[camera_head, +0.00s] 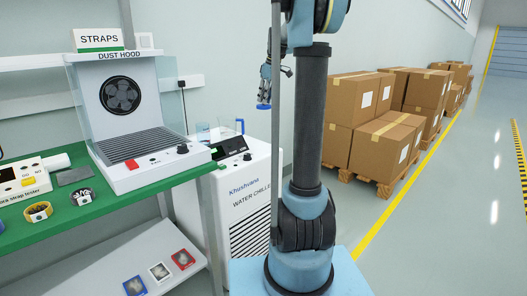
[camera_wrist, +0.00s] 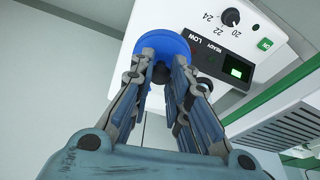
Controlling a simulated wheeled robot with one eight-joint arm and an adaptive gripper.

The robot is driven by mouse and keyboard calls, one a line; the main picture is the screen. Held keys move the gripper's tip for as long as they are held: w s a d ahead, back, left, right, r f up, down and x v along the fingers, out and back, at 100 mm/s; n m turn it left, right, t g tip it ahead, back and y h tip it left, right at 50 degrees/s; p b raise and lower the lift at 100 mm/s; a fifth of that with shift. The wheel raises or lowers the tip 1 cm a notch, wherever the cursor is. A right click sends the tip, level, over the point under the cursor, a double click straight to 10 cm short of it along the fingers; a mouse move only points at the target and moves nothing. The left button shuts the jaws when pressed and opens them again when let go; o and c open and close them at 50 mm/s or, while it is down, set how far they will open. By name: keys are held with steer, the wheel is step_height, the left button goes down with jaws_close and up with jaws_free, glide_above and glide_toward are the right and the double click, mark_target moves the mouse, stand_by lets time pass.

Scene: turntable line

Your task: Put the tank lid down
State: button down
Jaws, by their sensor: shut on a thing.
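The tank lid is a round blue disc with a dark knob in its middle. In the wrist view the lid (camera_wrist: 168,43) is at my fingertips, and my gripper (camera_wrist: 163,75) is shut on its knob. In the head view my gripper (camera_head: 265,88) points down, with the blue lid (camera_head: 263,107) under it, in the air above the back right of the water chiller (camera_head: 238,181). The chiller is a white cabinet with a dark control panel on its top. In the wrist view the chiller (camera_wrist: 262,62) shows its dial and green display beyond the lid.
A clear jug with a blue handle (camera_head: 240,127) stands at the chiller's top. The green bench (camera_head: 112,215) with the dust hood (camera_head: 148,170) is at the left. Stacked cartons (camera_head: 372,145) stand on pallets at the right. The floor at far right is clear.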

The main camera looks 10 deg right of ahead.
steer(key=f, duration=2.1)
steer(key=shift+s, duration=0.25)
steer(key=c, duration=1.6)
jaws_free()
steer(key=shift+o, duration=0.4)
steer(key=shift+r, duration=0.15)
